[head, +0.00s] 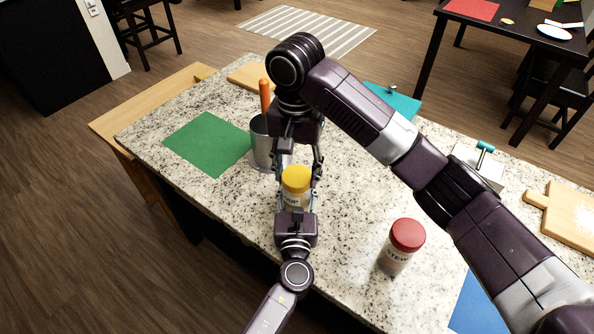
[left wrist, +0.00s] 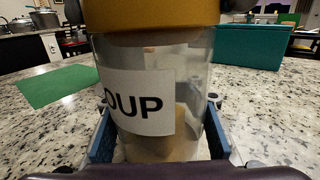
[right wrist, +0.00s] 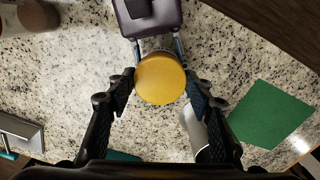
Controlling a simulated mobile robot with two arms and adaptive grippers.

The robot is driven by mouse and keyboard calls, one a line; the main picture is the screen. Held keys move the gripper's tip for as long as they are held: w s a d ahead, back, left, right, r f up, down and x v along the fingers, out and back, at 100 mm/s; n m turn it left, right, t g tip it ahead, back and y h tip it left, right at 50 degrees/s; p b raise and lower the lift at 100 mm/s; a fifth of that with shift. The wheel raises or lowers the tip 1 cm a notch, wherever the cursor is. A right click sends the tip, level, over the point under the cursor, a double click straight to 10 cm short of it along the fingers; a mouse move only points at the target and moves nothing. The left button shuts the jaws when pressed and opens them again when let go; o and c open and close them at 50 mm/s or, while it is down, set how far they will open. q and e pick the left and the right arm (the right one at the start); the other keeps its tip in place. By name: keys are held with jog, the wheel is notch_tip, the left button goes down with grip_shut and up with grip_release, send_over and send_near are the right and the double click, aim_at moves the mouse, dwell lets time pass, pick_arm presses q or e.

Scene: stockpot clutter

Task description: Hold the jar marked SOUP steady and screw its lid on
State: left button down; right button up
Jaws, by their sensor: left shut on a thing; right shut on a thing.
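The SOUP jar (left wrist: 150,120) is clear glass with a white label and stands upright on the speckled counter. Its yellow lid (head: 296,178) sits on top of the jar and also shows in the right wrist view (right wrist: 160,79). My left gripper (head: 296,212) is shut around the jar's body from the near side, with a blue-padded finger on each side in the left wrist view. My right gripper (head: 297,172) points down from above and is shut on the lid, one finger on each side. Whether the lid's thread is engaged is hidden.
A STEW jar with a red lid (head: 407,235) stands to the right. A metal pot (head: 262,143) with an orange-handled tool stands close behind the SOUP jar. A green mat (head: 208,143) lies left, a blue mat (head: 477,306) right. Counter between the two jars is clear.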

jog(key=m, duration=0.5)
jog(key=shift+w, duration=0.1)
jog(key=m, duration=0.9)
jog(key=shift+m, duration=0.4)
jog(key=o, duration=0.9)
jog(key=shift+o, duration=0.2)
jog(key=shift+r, duration=2.25)
jog(key=shift+c, duration=0.4)
